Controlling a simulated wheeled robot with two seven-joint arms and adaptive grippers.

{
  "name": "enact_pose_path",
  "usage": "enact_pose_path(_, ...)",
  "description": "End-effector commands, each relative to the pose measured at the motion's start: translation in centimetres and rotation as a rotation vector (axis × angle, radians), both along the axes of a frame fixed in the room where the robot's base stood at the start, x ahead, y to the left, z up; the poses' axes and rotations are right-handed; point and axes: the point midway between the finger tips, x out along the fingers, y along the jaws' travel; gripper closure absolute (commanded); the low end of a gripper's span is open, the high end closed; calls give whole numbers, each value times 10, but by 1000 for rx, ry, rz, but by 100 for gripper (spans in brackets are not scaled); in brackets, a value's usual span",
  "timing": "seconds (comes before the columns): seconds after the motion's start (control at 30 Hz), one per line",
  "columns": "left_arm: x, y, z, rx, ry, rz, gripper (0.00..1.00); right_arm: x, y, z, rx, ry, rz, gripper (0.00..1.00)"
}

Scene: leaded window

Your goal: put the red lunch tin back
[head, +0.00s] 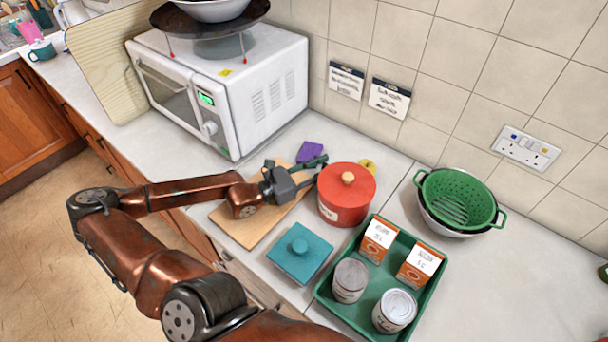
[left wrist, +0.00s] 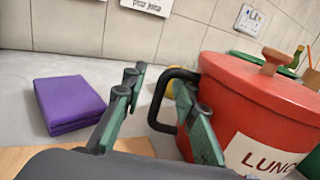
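The red lunch tin (head: 347,205), with a round wooden knob on its lid, stands on the counter right of the wooden board. In the left wrist view the tin (left wrist: 240,105) shows a white label starting "LUN" and a black side handle (left wrist: 163,98). My left gripper (head: 312,170) is at the tin's left side, low over the board. In the left wrist view its fingers (left wrist: 168,92) are apart, with the handle showing between them. I cannot tell whether they touch it. My right gripper is not in view.
A green tray (head: 322,296) with cans and cartons stands in front of the tin. A teal lidded box (head: 300,254) is near the front edge.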

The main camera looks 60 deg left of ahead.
Motion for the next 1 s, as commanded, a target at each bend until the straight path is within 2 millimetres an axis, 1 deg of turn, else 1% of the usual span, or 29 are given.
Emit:
enact_pose_path(0.03,-14,0,-24,-2,48,5,73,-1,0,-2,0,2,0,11)
enact_pose_path(0.43,-74,9,-18,1,38,13,73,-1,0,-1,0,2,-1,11)
enact_pose_path(0.53,-97,12,-15,1,30,18,73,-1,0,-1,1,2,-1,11)
enact_pose_path(0.8,-113,9,-10,-3,17,7,73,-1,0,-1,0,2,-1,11)
enact_pose_path(1.0,-117,11,-11,2,21,9,73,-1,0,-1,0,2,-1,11)
